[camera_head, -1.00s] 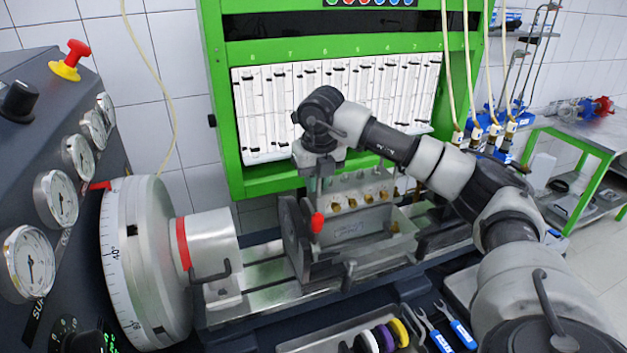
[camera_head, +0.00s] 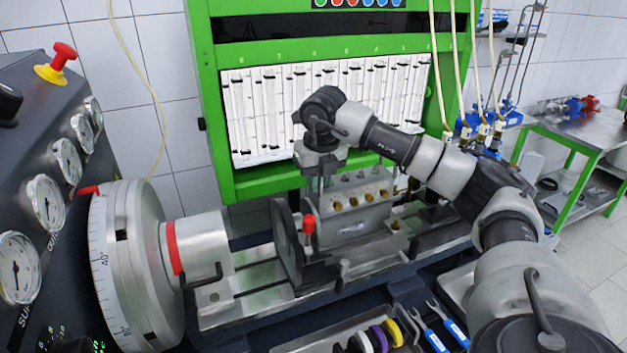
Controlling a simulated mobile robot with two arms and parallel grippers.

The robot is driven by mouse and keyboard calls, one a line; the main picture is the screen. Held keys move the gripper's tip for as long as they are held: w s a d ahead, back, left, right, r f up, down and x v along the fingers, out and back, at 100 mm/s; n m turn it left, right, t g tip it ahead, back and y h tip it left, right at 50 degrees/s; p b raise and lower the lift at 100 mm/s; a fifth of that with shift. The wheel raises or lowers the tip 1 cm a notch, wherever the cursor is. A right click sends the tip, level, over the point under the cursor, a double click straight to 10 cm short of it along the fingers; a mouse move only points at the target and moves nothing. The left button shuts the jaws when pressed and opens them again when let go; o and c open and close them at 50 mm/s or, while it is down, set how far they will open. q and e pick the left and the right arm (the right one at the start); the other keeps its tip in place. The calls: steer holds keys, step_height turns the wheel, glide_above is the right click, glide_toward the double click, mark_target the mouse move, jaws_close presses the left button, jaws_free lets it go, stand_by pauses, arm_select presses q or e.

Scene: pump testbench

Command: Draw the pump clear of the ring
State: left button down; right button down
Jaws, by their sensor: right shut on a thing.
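The pump (camera_head: 362,217) is a grey metal block with a row of brass fittings along its top. It sits over the bench rail, right of the ring. The ring (camera_head: 285,243) shows as a dark upright round plate on a bracket, with a red-knobbed lever (camera_head: 309,224) in front. My right gripper (camera_head: 320,180) points down at the pump's left end and is shut on it; its fingertips are partly hidden. The pump's left end lies partly behind the lever, so I cannot tell whether it touches the ring. My left gripper is not in view.
A large graduated wheel (camera_head: 120,270) and its red-banded coupling (camera_head: 195,250) stand left on the rail. A tray (camera_head: 300,348) with coloured rings and blue-handled wrenches (camera_head: 437,335) lie in front. The green tester frame (camera_head: 203,90) rises behind.

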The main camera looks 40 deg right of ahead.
steer(key=shift+d, duration=0.25)
steer(key=shift+s+d, duration=0.25)
steer(key=shift+d, duration=0.45)
steer(key=c, duration=1)
jaws_free()
steer(key=shift+a, duration=0.1)
